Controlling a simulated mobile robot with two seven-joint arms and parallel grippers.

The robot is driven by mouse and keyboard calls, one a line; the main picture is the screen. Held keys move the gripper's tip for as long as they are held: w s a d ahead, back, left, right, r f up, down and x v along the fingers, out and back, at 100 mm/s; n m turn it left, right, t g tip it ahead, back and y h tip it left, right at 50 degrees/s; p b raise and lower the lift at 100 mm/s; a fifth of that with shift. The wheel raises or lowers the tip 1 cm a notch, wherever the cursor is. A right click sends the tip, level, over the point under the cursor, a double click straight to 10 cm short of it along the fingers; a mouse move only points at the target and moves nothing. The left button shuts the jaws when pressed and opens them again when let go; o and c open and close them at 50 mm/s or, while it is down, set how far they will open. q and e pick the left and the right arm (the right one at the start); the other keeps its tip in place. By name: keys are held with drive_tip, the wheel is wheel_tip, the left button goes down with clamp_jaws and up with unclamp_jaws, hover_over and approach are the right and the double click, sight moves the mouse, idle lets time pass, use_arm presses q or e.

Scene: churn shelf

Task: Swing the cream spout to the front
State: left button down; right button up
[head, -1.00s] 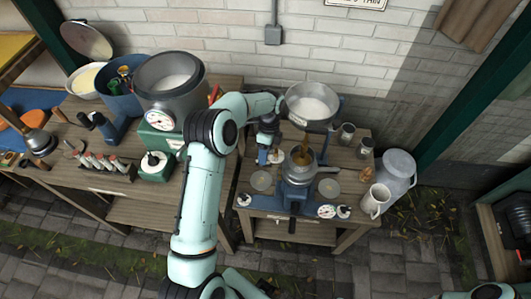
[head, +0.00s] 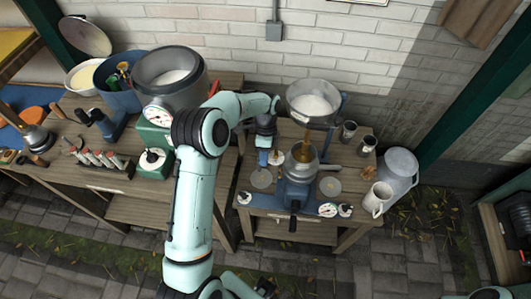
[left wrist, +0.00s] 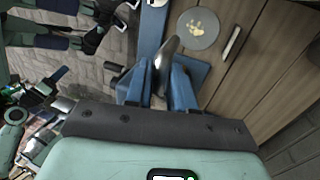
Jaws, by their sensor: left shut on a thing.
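The cream separator (head: 296,190) stands on the small wooden table (head: 285,232), with a blue body, a metal bowl (head: 302,160) and a wide pan (head: 314,100) of white liquid above. My left gripper (head: 269,158) is at the left side of the bowl. In the left wrist view its blue fingers (left wrist: 158,88) are shut on a tapered silver spout (left wrist: 166,58), which I take as the cream spout; the gripper hides most of it in the head view. Another metal spout (head: 332,167) points right from the bowl.
Round grey discs (head: 261,178) (head: 330,187) sit at either side of the separator. A white jug (head: 377,198) and a milk can (head: 399,170) stand at right. A large metal vat (head: 170,78) and blue bucket (head: 122,82) crowd the left bench.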

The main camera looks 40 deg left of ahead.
use_arm(q)
drive_tip(key=s+d+n+t+h+b, duration=0.1)
drive_tip(key=s+d+n+b, duration=0.3)
drive_tip(key=s+d+n, duration=0.2)
drive_tip(key=shift+d+n+t+b, duration=0.2)
drive_tip(key=shift+n+t+b, duration=0.1)
drive_tip(key=shift+n, duration=0.7)
use_arm(e)
wheel_tip(320, 180, down, 6)
drive_tip(key=s, duration=0.2)
drive_tip(key=shift+s+r, duration=0.2)
drive_tip(key=shift+s, duration=0.1)
use_arm(q)
drive_tip(key=c, duration=1)
unclamp_jaws()
drive_tip(key=p+v, duration=0.1)
drive_tip(key=v, duration=1.2)
drive_tip(key=shift+a+r+p, duration=0.1)
drive_tip(key=shift+a+p, duration=0.15)
drive_tip(key=shift+p, duration=0.1)
use_arm(e)
drive_tip(key=shift+w+r, duration=0.3)
drive_tip(key=shift+r, duration=0.6)
